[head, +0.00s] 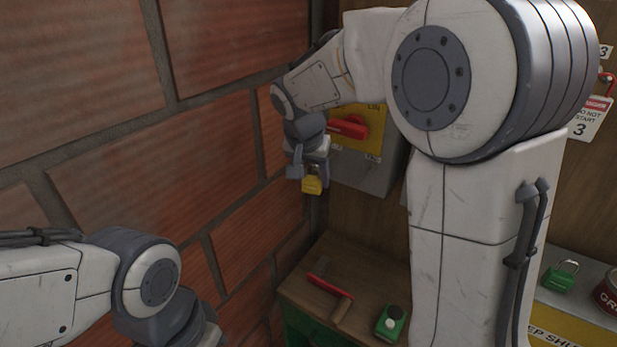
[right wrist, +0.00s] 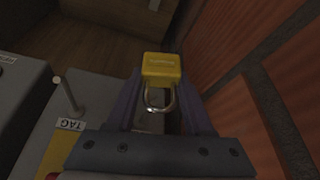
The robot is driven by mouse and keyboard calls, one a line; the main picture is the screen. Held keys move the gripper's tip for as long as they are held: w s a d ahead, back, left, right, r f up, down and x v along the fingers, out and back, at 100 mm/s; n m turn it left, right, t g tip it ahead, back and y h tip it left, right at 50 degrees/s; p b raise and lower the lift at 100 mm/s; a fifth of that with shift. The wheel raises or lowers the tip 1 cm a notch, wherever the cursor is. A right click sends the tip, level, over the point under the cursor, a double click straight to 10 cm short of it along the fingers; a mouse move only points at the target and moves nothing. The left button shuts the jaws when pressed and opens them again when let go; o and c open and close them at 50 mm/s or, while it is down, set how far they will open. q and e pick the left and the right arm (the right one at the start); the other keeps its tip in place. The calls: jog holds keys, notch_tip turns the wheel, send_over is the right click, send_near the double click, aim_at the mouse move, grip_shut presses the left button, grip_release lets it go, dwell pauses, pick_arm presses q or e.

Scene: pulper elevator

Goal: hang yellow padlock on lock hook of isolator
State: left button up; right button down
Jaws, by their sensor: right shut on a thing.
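The yellow padlock (head: 312,185) is between the fingers of my right gripper (head: 308,172), which is shut on it. In the right wrist view the padlock body (right wrist: 162,68) is at the fingertips of the gripper (right wrist: 165,85), its metal shackle pointing back toward the palm. The isolator (head: 365,168) is a grey box with a yellow plate and a red handle (head: 350,127); the gripper is at its left side. In the right wrist view a thin metal hook or pin (right wrist: 68,95) stands out near the TAG label, apart from the padlock. My left gripper is out of view.
A brick wall (head: 210,130) is close to the left of my right gripper. A green padlock (head: 560,277) lies at the right.

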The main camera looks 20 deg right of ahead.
jog(key=shift+w+d+f, duration=0.25)
jog(key=shift+w+d, duration=0.2)
jog(key=shift+d, duration=0.1)
jog(key=shift+w+d+f, duration=0.25)
jog(key=shift+w+d, duration=0.15)
jog(key=shift+d, duration=0.1)
jog(key=shift+c, duration=1)
grip_release()
